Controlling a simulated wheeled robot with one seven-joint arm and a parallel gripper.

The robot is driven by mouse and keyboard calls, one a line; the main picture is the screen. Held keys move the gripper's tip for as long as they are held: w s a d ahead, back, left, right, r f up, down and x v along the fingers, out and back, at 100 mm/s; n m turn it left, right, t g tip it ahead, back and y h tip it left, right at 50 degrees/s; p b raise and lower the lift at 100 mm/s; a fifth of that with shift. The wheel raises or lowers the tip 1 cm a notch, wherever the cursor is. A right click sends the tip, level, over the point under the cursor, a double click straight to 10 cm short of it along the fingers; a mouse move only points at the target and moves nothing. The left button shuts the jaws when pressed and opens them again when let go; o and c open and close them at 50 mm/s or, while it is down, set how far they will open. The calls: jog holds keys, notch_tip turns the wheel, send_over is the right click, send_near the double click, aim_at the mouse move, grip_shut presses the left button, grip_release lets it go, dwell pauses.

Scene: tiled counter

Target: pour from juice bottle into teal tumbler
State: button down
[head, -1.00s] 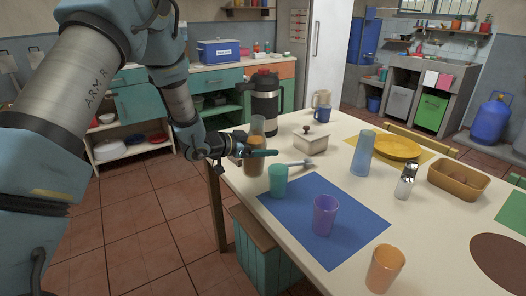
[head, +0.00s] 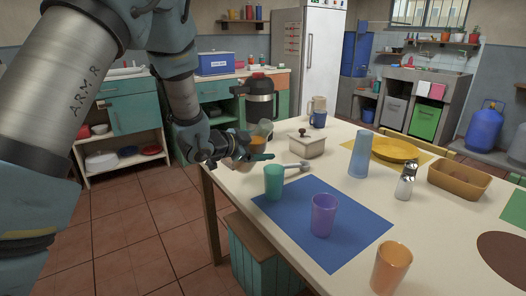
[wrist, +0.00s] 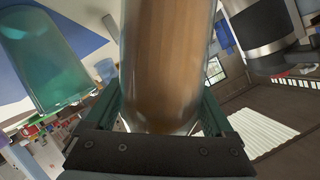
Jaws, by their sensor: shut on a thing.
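The juice bottle, clear with orange-brown juice, shows partly behind my gripper in the head view (head: 263,128) and large in the wrist view (wrist: 168,60). My gripper (head: 240,151) is shut on it at the table's left edge. The bottle looks tilted, with its clear end up and to the right; the fingers hide part of it. The teal tumbler (head: 273,183) stands upright on the table at the blue mat's left corner, just right of and nearer than my gripper. It also shows at the left of the wrist view (wrist: 45,62). I see no juice stream.
A purple tumbler (head: 323,215) stands on the blue mat (head: 350,236), and an orange tumbler (head: 390,267) stands nearer. A white lidded box (head: 306,147) and a grey-handled utensil (head: 294,166) lie behind the teal tumbler.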

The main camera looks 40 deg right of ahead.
jog(key=shift+w+f+m+b, duration=0.3)
jog(key=shift+f+b, duration=0.15)
jog(key=shift+b, duration=0.2)
jog(key=w+f+m+t+b, duration=0.1)
jog(key=m+b, duration=0.1)
jog(key=b, duration=0.2)
jog(key=shift+w+t, duration=0.3)
jog(key=shift+w, duration=0.05)
jog(key=shift+w+a+r+m+t+b, duration=0.1)
jog(key=shift+w+r+m+t+b, duration=0.25)
jog(key=shift+m+b, duration=0.5)
jog(key=shift+w+f+b, duration=0.15)
jog(key=shift+b, duration=0.25)
jog(key=shift+w+a+m+t+b, duration=0.15)
jog(key=shift+m+t+b, duration=0.3)
jog(key=shift+b, duration=0.7)
dwell(4.2)
